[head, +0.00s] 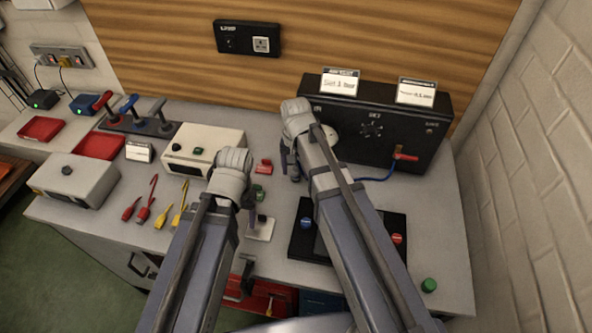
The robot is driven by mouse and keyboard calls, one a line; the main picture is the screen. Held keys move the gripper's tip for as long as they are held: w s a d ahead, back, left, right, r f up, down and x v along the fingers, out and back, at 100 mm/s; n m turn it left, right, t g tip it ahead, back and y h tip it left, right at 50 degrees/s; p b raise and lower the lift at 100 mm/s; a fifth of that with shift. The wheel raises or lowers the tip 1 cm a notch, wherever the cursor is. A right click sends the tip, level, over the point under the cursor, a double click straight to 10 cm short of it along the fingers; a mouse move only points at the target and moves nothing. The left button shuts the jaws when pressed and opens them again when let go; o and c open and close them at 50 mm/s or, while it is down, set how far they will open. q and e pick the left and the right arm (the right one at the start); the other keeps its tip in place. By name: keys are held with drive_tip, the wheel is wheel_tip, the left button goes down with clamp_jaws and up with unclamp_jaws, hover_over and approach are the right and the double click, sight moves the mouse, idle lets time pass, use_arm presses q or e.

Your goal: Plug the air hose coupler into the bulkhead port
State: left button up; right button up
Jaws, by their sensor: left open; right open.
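A black box (375,115) with a dial, labels and two white cards on top stands at the back right. A red-handled fitting with a brass part (404,157) is at the lower right of its front. A blue hose (377,179) runs below it and passes behind my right arm. I cannot tell the coupler from the port at this size. My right gripper (291,165) is open, left of the box; my arm hides part of the box front. My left gripper (252,208) is open and mostly hidden by its own wrist, above the bench near a small white stand (261,228).
A black panel with blue and red buttons (305,223) lies under my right arm. A beige box (203,147), red and yellow tools (147,205), a three-lever unit (133,113) and a grey box (75,178) fill the left. A green button (429,285) sits front right. A brick wall bounds the right.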

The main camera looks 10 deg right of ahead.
drive_tip(key=shift+c, duration=0.4)
clamp_jaws()
use_arm(q)
drive_tip(key=shift+r, duration=0.1)
use_arm(e)
drive_tip(key=shift+r, duration=0.1)
idle(0.9)
drive_tip(key=shift+r+p, duration=2.9)
drive_tip(key=shift+p, duration=0.15)
use_arm(q)
wheel_tip(320, 180, up, 6)
drive_tip(key=shift+f, duration=0.1)
use_arm(e)
drive_tip(key=shift+f, duration=0.1)
